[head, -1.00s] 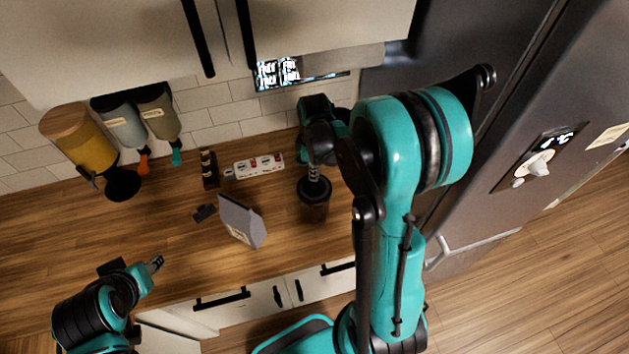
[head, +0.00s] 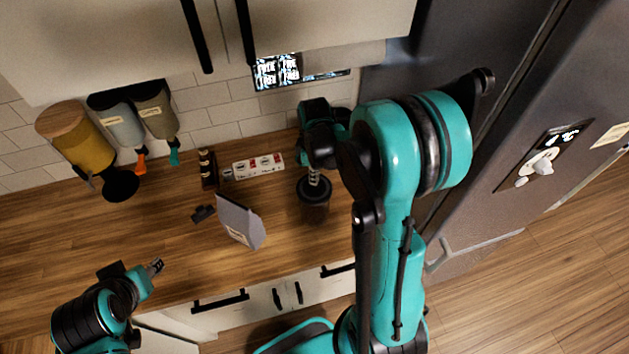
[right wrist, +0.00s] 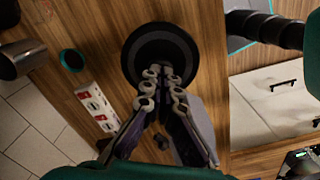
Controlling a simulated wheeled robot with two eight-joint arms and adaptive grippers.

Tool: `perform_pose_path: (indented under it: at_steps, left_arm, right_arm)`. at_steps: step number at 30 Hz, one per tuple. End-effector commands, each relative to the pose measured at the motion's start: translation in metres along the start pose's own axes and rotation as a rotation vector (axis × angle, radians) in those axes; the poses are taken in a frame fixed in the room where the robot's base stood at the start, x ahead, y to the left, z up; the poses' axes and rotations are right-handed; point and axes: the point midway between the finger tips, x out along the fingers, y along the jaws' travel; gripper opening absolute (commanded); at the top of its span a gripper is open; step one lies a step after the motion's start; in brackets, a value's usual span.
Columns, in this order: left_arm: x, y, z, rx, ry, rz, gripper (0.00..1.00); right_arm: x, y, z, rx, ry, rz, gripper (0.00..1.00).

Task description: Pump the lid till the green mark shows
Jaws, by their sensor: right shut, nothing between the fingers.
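The round black canister with its lid (head: 314,190) stands on the counter near the fridge. In the right wrist view its dark round top (right wrist: 160,45) has a raised rim. My right gripper (head: 313,174) points down at it. Its fingertips (right wrist: 163,78) are together and empty, over the lid; whether they touch it I cannot tell. No green mark shows in either view. My left gripper (head: 156,266) is at the lower left, away from the canister, and too small to read.
A grey bag-like packet (head: 239,222) stands left of the canister. Dispensers (head: 80,140) hang at the left wall. The fridge (head: 545,120) is at the right. The left counter is mostly clear.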

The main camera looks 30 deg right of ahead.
Motion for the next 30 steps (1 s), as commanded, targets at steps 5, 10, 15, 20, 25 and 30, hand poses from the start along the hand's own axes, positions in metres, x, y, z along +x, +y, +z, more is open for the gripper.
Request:
perform_pose_path:
  at_steps: [5,10,15,20,25,30]
  left_arm:
    - [0.003,0.0,0.002,0.0,0.0,0.0,0.43]
    - [0.002,0.0,0.002,0.0,0.0,0.0,0.43]
    - [0.0,0.0,0.0,0.0,0.0,0.0,0.43]
    - [-0.007,0.0,-0.005,0.0,0.0,0.0,0.43]
    - [-0.014,0.0,-0.01,0.0,0.0,0.0,0.43]
    - [-0.02,0.0,-0.015,0.0,0.0,0.0,0.43]
  right_arm:
    - [0.004,0.0,0.0,0.0,0.0,0.0,0.0]
    - [0.003,0.0,0.0,0.0,0.0,0.0,0.0]
    - [-0.002,0.0,0.0,0.0,0.0,0.0,0.0]
    - [-0.013,0.0,0.0,0.0,0.0,0.0,0.0]
    - [-0.026,0.0,0.0,0.0,0.0,0.0,0.0]
    - [-0.038,0.0,0.0,0.0,0.0,0.0,0.0]
